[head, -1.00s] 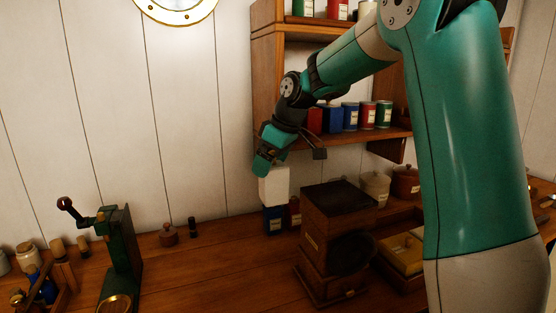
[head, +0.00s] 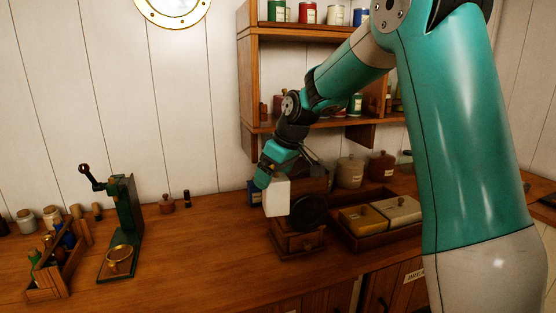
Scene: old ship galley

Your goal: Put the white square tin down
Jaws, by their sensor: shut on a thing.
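The white square tin (head: 277,196) hangs at the end of my arm in the head view, left of centre. My gripper (head: 272,172) is shut on it from above. The tin is in front of the wooden grinder box (head: 297,238) and covers part of it. Whether the tin touches the box cannot be told, but its lower edge shows no contact with the counter (head: 190,250).
A tray with yellow and pale lidded boxes (head: 397,211) is at right. A green stand with a brass dish (head: 121,235) and a wooden caddy (head: 57,275) are at left. The counter between is clear.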

